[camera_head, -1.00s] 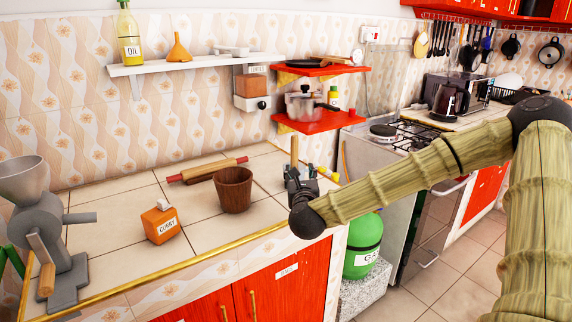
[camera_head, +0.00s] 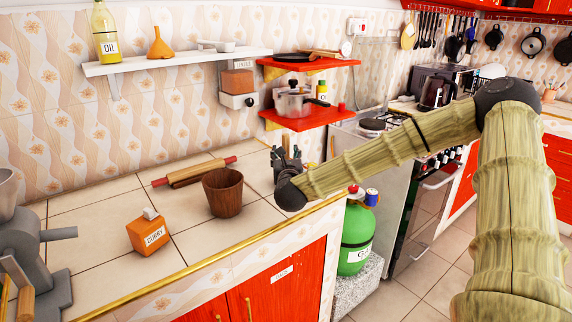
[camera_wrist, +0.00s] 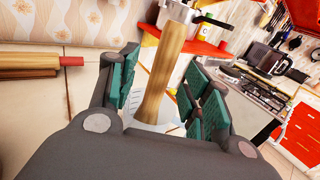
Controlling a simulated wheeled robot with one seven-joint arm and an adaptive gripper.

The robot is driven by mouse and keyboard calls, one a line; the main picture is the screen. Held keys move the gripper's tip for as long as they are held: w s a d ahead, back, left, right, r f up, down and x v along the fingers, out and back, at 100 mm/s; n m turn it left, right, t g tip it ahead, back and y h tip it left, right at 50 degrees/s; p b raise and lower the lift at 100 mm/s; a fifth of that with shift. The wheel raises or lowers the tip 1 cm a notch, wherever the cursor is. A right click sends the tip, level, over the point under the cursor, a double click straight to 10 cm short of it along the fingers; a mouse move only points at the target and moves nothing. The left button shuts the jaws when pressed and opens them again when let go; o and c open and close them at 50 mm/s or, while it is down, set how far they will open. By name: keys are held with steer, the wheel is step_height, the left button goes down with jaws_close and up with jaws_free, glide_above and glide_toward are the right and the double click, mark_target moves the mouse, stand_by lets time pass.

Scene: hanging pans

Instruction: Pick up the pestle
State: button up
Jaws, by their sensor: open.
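A wooden rod (camera_wrist: 165,70), which looks like the pestle, stands roughly upright between my gripper's two green-padded fingers in the wrist view. It widens toward its lower end, beside a whitish surface. My gripper (camera_wrist: 160,95) is open around it, with a clear gap at the right finger; contact at the left finger is hard to tell. In the head view my gripper (camera_head: 287,162) is over the right end of the counter, right of a brown wooden cup (camera_head: 222,193). The rod is not clearly visible there, hidden by or merged with the gripper.
A grey grinder (camera_head: 30,265) is at far left. Red shelves (camera_head: 308,118) hang behind.

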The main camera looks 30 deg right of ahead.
steer(key=shift+p+x, duration=0.45)
steer(key=shift+x, duration=1.75)
steer(key=shift+s+d+f, duration=0.1)
steer(key=shift+d+f, duration=0.05)
steer(key=shift+d, duration=0.05)
jaws_close()
